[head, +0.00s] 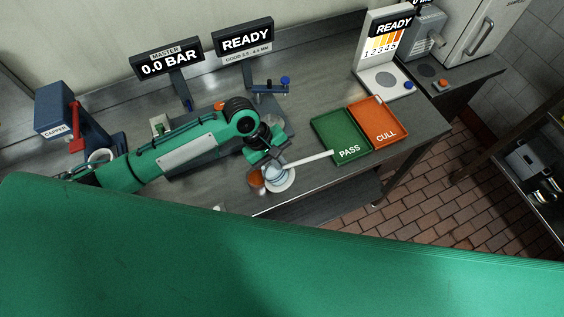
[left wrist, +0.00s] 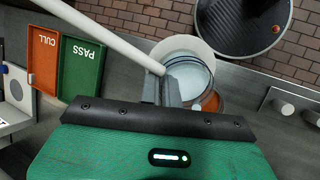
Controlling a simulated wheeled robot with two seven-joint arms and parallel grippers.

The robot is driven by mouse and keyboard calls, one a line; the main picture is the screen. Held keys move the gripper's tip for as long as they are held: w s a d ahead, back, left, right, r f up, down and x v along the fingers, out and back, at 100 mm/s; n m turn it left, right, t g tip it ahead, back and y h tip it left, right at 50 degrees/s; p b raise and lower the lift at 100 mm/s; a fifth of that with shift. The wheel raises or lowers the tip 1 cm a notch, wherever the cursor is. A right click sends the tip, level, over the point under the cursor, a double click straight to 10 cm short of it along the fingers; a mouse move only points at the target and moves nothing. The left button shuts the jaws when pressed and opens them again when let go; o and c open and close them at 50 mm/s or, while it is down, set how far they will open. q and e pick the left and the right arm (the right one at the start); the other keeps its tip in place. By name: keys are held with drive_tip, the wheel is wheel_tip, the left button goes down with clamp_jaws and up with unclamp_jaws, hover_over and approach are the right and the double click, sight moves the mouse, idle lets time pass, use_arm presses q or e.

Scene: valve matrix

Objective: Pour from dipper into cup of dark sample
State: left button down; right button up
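My left gripper (head: 274,164) is shut on the white handle of the dipper (head: 308,159), near the bowl end. In the left wrist view the handle (left wrist: 105,35) runs to the upper left from the gripper fingers (left wrist: 168,92). A pale, round dipper bowl (left wrist: 188,74) sits right beside the fingers, above a white dish (left wrist: 182,44); its contents are not clear. An amber-brown cup (head: 256,181) stands just left of the dish in the head view, and partly shows beneath the bowl in the wrist view (left wrist: 212,102). My right gripper is not in view.
The green PASS tray (head: 340,138) and orange CULL tray (head: 388,136) lie right of the gripper. Display signs (head: 168,62) and a blue capper (head: 58,112) stand behind. The bench's front edge is close to the dish. Small cylinders (left wrist: 284,107) lie at the wrist view's right.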

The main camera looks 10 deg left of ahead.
use_arm(q)
drive_tip(key=shift+w+a+r+h, duration=0.15)
drive_tip(key=shift+a+r+h, duration=0.15)
drive_tip(key=shift+a+h, duration=0.5)
idle(2.1)
